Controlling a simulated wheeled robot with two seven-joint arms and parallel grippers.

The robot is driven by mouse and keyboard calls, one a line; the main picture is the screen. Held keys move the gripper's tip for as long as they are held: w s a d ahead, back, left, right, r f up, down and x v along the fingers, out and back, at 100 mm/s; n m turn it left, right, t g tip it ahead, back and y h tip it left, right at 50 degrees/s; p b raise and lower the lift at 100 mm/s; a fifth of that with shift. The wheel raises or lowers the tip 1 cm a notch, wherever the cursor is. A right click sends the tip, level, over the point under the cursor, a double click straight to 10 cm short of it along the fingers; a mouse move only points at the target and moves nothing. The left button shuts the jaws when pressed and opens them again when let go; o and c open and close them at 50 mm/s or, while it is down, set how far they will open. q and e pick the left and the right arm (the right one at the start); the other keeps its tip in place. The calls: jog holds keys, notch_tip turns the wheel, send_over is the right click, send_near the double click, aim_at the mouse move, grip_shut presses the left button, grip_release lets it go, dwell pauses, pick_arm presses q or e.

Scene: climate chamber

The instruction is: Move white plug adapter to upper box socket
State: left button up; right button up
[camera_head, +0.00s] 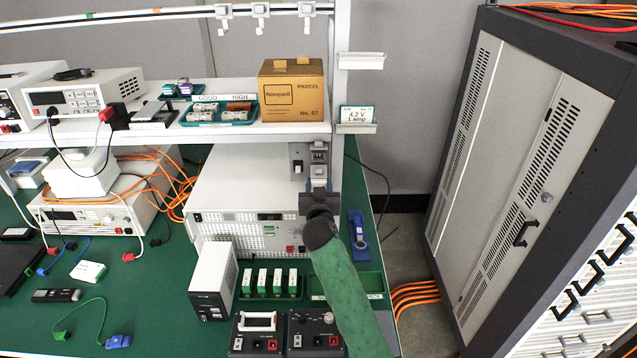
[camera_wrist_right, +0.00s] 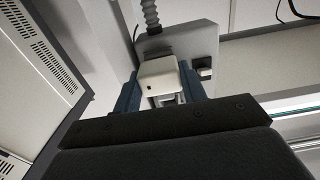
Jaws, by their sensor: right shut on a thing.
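The white plug adapter (camera_wrist_right: 160,76) sits between the blue fingers of my right gripper (camera_wrist_right: 160,90) in the right wrist view. My right gripper (camera_head: 318,182) is shut on it in front of the grey wall box (camera_head: 297,158), which is fixed by the shelf post. In the wrist view the grey box (camera_wrist_right: 200,45) is right behind the adapter, with a conduit on top and a small switch beside it. I cannot tell whether the adapter touches or is seated in a socket; its far side is hidden. My left gripper is not in view.
The shelf (camera_head: 225,131) carries a parcel box (camera_head: 292,92) and a teal tray (camera_head: 243,118). A large white instrument (camera_head: 235,190) stands under it, left of my gripper. A dark cabinet (camera_head: 530,160) stands to the right. Green trays (camera_head: 270,283) lie below.

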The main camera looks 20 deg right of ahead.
jog(key=shift+s, duration=0.2)
dwell(0.7)
jog(key=shift+v, duration=1.55)
jog(key=shift+s, duration=0.1)
jog(key=v, duration=0.4)
jog(key=shift+r, duration=0.1)
dwell(0.4)
